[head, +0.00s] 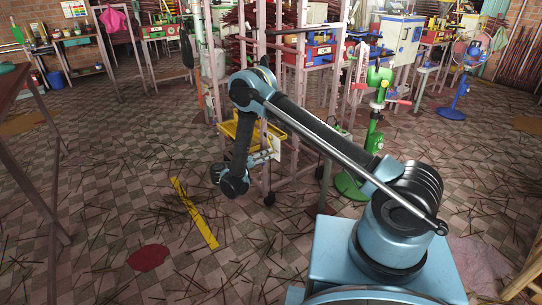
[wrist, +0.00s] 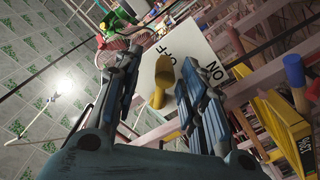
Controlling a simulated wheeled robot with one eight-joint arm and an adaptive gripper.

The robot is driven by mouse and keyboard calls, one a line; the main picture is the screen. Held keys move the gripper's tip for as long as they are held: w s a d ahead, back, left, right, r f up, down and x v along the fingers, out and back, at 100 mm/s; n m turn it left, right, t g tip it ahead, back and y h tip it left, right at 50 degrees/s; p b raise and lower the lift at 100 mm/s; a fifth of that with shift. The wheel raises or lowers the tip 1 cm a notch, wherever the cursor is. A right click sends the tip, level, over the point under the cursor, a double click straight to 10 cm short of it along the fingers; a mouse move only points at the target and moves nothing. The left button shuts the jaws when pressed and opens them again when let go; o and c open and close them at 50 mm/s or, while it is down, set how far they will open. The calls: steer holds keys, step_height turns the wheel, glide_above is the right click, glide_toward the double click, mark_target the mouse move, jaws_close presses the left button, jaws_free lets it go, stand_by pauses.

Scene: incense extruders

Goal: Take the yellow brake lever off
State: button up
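The yellow brake lever (wrist: 162,82) shows in the wrist view in front of a white plate (wrist: 195,48) lettered OFF and, upside down, ON. One end of the lever is next to the word OFF and partly covers it. My gripper (wrist: 160,56) is open, with one finger on each side of the lever in the picture. I see no clear contact with it. In the head view my gripper (head: 268,156) is low beside the cart frame, at the white plate (head: 277,149). The lever cannot be made out there.
A tall pink-grey frame on casters (head: 300,100) carries a yellow tray (head: 240,131) close to my arm. A green stand (head: 375,125) is to its right. A yellow bin (wrist: 282,128) and a blue-topped handle (wrist: 294,72) are at the wrist view's right. Floor at left is largely open.

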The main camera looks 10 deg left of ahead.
steer(key=shift+x, duration=1.4)
jaws_close()
